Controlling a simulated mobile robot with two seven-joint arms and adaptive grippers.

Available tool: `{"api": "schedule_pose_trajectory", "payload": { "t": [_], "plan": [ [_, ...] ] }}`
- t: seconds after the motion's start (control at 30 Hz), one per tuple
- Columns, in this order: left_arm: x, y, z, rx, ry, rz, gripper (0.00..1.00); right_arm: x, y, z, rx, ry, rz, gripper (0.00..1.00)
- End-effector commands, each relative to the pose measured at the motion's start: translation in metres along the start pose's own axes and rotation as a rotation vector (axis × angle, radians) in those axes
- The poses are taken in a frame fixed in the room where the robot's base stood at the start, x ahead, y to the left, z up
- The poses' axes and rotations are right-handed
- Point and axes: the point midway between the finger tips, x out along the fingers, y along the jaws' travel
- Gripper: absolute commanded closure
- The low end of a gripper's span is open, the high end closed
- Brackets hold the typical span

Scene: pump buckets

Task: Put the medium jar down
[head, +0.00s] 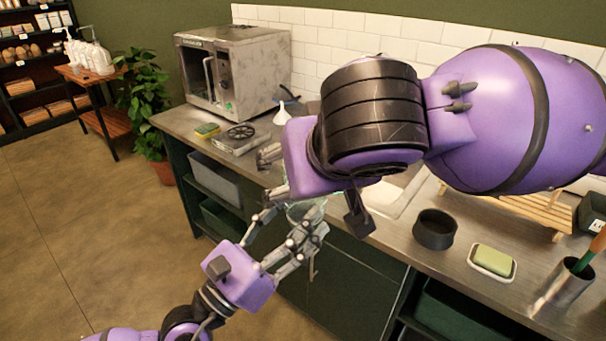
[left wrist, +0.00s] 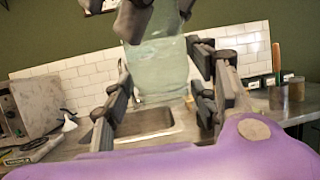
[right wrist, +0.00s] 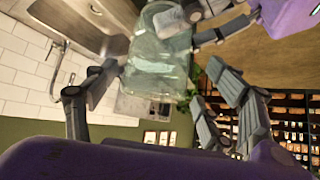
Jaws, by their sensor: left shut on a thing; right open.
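The medium jar (head: 308,207) is pale greenish clear glass, mostly hidden in the head view behind my grippers. It shows larger in the left wrist view (left wrist: 160,72) and the right wrist view (right wrist: 157,68). My left gripper (head: 290,226) is shut on the jar, its fingers on either side of it, in front of the counter's edge. My right gripper (right wrist: 150,100) is open, its fingers spread around the jar's other end. I cannot tell whether they touch it. My right arm covers much of the counter in the head view.
The metal counter (head: 385,238) holds a microwave (head: 235,75), a scale (head: 240,138), a white funnel (head: 282,115), a black ring (head: 434,230), a soap dish (head: 493,263) and a metal cup (head: 563,290). A sink (left wrist: 145,122) lies behind the jar. The floor at left is clear.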

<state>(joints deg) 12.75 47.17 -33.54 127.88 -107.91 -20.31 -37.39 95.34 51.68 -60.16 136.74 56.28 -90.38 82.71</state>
Motion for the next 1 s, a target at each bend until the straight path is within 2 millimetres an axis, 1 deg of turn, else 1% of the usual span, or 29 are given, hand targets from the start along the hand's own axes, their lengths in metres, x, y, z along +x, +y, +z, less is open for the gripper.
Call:
{"api": "schedule_pose_trajectory", "payload": {
  "t": [0.1, 0.2, 0.47, 0.5, 0.9, 0.93, 1.0],
  "plan": [
    [0.000, 0.000, 0.001, 0.001, -0.003, 0.000, 0.80, 0.011, 0.000, 0.000, -0.001, 0.000, -0.001, 0.24],
    [0.001, 0.000, 0.001, 0.001, -0.003, 0.000, 0.80, 0.016, 0.000, 0.000, -0.001, 0.001, 0.001, 0.24],
    [0.000, 0.000, 0.001, 0.001, -0.003, 0.000, 0.80, 0.017, 0.000, 0.000, -0.001, 0.002, 0.000, 0.24],
    [0.000, 0.000, 0.001, 0.001, -0.003, 0.000, 0.80, 0.017, 0.000, 0.000, -0.001, 0.002, 0.000, 0.25],
    [0.001, -0.001, 0.001, 0.000, -0.002, -0.003, 0.79, 0.017, -0.002, 0.000, -0.002, 0.001, -0.005, 0.78],
    [0.001, -0.001, 0.002, 0.000, -0.002, -0.003, 0.45, 0.017, -0.002, -0.001, -0.002, 0.003, -0.006, 0.80],
    [0.001, -0.001, 0.002, 0.000, -0.002, -0.003, 0.36, 0.017, -0.003, -0.001, -0.002, 0.003, -0.007, 0.80]
  ]
}}
